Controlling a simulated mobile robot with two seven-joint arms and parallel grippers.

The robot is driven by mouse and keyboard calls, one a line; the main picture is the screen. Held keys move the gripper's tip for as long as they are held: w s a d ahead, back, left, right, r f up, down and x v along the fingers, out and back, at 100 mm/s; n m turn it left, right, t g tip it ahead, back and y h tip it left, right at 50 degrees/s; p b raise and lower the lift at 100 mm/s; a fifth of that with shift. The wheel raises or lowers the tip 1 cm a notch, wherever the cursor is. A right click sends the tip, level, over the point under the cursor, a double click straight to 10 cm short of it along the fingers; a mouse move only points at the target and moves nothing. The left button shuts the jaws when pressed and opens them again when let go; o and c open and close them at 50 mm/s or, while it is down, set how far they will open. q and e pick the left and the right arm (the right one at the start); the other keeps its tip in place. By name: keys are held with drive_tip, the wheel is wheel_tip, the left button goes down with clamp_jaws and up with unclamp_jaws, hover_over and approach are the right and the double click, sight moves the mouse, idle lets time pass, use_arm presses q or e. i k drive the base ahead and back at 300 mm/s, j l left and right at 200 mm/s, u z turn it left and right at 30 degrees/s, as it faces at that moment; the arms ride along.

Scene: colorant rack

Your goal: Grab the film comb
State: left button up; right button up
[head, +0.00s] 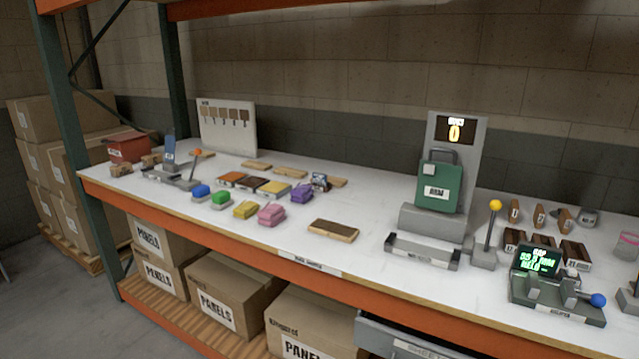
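I cannot tell for certain which thing is the film comb. Several small brown upright pieces with pale marks, one of them the left piece (514,212), stand in a row at the right of the white worktop (370,220). Dark brown labelled blocks (543,243) sit just in front of them. A small grey object (588,217) lies to their right. Neither of my grippers is in view.
A green-screen gauge with a blue-knobbed lever (555,290) stands in front of the blocks. A green-fronted press (440,187) with a yellow-knobbed lever is to their left. Coloured lumps (271,214) and wooden panels (333,230) lie mid-table. The worktop between panels and press is clear.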

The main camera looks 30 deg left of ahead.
sight(318, 178)
drive_tip(key=j+z, duration=0.25)
drive_tip(key=j, duration=0.4)
drive_tip(key=k+j+z, duration=0.2)
drive_tip(key=j, duration=0.4)
drive_tip(key=j+z, duration=0.25)
drive_tip(key=j, duration=0.4)
